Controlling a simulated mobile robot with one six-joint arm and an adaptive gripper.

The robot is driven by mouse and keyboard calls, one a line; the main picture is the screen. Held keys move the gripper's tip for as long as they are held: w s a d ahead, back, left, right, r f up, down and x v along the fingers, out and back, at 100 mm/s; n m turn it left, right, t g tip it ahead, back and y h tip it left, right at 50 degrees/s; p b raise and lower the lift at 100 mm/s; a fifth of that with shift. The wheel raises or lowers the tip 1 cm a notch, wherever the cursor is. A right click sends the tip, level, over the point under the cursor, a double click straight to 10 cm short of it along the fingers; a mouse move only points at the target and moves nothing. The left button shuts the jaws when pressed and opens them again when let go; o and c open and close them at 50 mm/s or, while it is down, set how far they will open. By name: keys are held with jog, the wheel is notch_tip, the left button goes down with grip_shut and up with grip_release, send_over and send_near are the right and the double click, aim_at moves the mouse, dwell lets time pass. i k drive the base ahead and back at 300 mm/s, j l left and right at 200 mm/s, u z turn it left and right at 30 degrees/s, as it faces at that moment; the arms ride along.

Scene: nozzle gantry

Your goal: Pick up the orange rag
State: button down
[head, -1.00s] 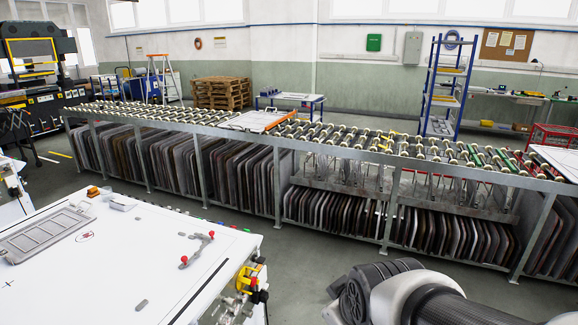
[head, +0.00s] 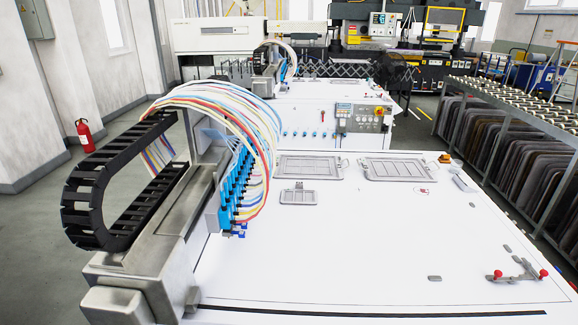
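A small crumpled orange-brown thing, which looks like the orange rag (head: 445,158), lies at the far right part of the white table (head: 350,255), near its right edge. It is small in the head view, so its folds cannot be made out. It sits just right of a grey framed plate (head: 398,168) and beyond a small grey block (head: 464,183). My gripper is not in view, and no part of my arm shows.
A gantry with blue nozzles (head: 240,185), coloured hoses and a black cable chain (head: 85,215) stands over the table's left side. A red-knobbed grey bracket (head: 517,270) lies at the near right. A roller rack (head: 510,110) stands to the right, across a floor gap.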

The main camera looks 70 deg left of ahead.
aim_at(443, 158)
jog(key=u, duration=2.25)
